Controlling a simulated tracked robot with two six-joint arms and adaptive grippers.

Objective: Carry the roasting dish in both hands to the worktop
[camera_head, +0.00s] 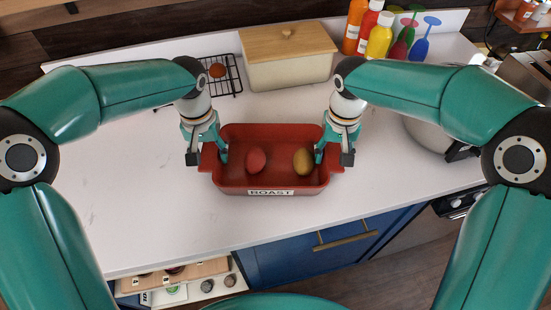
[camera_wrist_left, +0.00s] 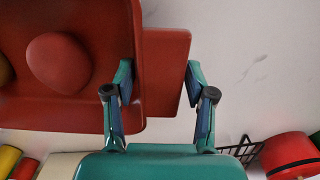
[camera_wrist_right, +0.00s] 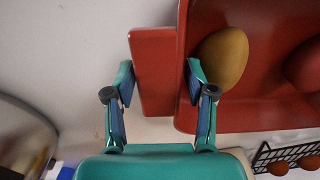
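The red roasting dish (camera_head: 235,180), labelled ROAST, appears to rest level on the white worktop (camera_head: 130,190) near its front edge. A red potato-like item (camera_head: 257,160) and a yellow one (camera_head: 303,162) lie in it. My left gripper (camera_head: 207,156) is at the dish's left end, its fingers wide apart astride the end handle (camera_wrist_left: 165,75). My right gripper (camera_head: 334,155) is likewise astride the right-end handle (camera_wrist_right: 153,75). On each side one finger is over the dish's inside and the other at the handle's outer edge. Firm contact does not show.
A lidded cream bin (camera_head: 290,70) and a black wire rack (camera_head: 225,80) stand behind the dish. Bottles (camera_head: 378,38) stand at the back right. A large pot (camera_head: 430,135) is to the right. The worktop at left is clear.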

